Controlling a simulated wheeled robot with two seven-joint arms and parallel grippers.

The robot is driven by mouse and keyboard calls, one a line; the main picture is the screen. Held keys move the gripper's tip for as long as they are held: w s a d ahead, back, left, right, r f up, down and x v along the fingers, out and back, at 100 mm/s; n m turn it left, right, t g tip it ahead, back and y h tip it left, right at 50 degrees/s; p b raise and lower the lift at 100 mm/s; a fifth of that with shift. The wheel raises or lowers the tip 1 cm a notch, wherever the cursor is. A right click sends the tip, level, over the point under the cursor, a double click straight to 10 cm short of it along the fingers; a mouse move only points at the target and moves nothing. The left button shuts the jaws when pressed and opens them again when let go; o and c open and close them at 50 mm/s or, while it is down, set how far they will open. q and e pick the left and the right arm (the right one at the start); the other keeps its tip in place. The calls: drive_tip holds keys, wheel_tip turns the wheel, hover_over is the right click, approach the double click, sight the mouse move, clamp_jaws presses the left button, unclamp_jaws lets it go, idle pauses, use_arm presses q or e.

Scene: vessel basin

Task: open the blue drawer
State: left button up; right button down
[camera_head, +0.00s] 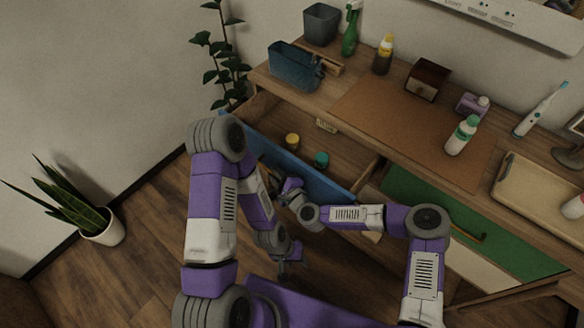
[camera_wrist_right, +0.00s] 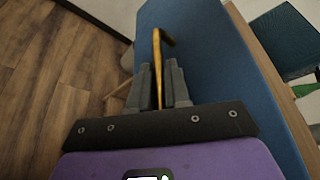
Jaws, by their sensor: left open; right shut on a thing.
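The blue drawer (camera_head: 318,181) stands pulled out from the left part of the wooden desk, its inside visible from above. Its blue front also shows in the right wrist view (camera_wrist_right: 220,75), with a brass bar handle (camera_wrist_right: 158,45) on it. My right gripper (camera_wrist_right: 158,80) is shut on that handle. In the head view my right gripper (camera_head: 268,177) is at the outer face of the blue front, partly hidden by my left arm. My left gripper (camera_head: 288,264) is open and empty, lower down in front of the desk, clear of the drawer.
A yellow jar (camera_head: 292,141) and a teal jar (camera_head: 321,159) are inside the drawer. A green front (camera_head: 420,205) with a brass handle is to the right. Bottles and a brown mat (camera_head: 390,115) cover the desktop. A potted plant (camera_head: 101,228) stands on the floor at left.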

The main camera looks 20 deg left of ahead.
drive_tip(key=shift+s+a, duration=0.1)
drive_tip(key=shift+s, duration=0.25)
drive_tip(key=c, duration=1.4)
unclamp_jaws()
drive_tip(key=shift+c, duration=0.2)
drive_tip(key=p+v, duration=0.1)
drive_tip(key=v, duration=0.6)
drive_tip(key=shift+d+p, duration=0.25)
drive_tip(key=shift+p, duration=0.1)
drive_tip(key=shift+s, duration=0.1)
drive_tip(key=shift+r, duration=0.1)
